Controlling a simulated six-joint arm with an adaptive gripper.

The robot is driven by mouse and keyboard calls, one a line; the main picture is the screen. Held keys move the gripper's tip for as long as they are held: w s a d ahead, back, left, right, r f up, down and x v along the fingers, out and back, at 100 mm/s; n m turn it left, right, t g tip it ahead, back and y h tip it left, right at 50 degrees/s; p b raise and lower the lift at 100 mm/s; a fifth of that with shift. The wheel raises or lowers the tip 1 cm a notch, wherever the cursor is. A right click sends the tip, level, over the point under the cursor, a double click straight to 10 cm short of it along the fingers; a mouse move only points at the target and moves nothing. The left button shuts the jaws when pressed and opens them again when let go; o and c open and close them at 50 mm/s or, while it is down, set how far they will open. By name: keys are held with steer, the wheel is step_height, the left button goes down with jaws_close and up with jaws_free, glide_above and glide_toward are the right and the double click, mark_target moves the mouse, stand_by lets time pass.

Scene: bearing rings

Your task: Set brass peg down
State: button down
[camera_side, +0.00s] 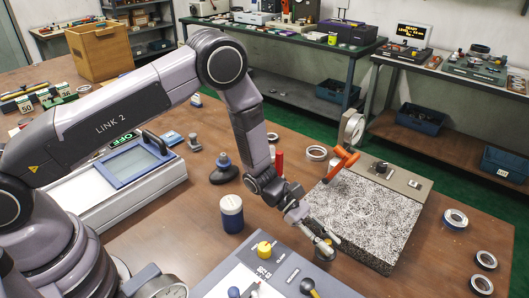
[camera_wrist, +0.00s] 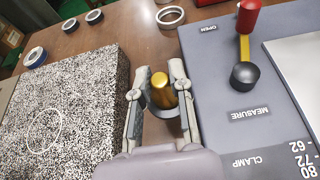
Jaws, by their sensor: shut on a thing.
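The brass peg (camera_wrist: 162,90) is a short gold cylinder with a dark grey collar around its lower part. In the wrist view it stands between the two fingers of my gripper (camera_wrist: 158,100), which is shut on it. In the side view my gripper (camera_side: 325,248) points down, between the speckled block and the grey panel. The peg is hard to make out there. Brown tabletop shows around the peg in the wrist view. I cannot tell whether the peg's base touches the table.
The speckled block (camera_side: 366,214) is close on one side of my gripper, the grey measure panel (camera_side: 294,270) on the other. Several rings, one blue-edged (camera_side: 455,219), lie on the table beyond the block. A blue-and-white jar (camera_side: 232,214) stands left of my gripper.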

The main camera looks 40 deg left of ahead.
mark_target(333, 266)
steer(key=f, duration=0.1)
steer(key=w+d+f, duration=0.1)
steer(key=w, duration=0.1)
steer(key=shift+d+f, duration=0.25)
steer(key=shift+f, duration=0.15)
steer(key=shift+w+d+f, duration=0.15)
steer(key=shift+f, duration=1.7)
steer(key=shift+f, duration=0.1)
steer(key=c, duration=1)
jaws_free()
steer(key=shift+c, duration=0.2)
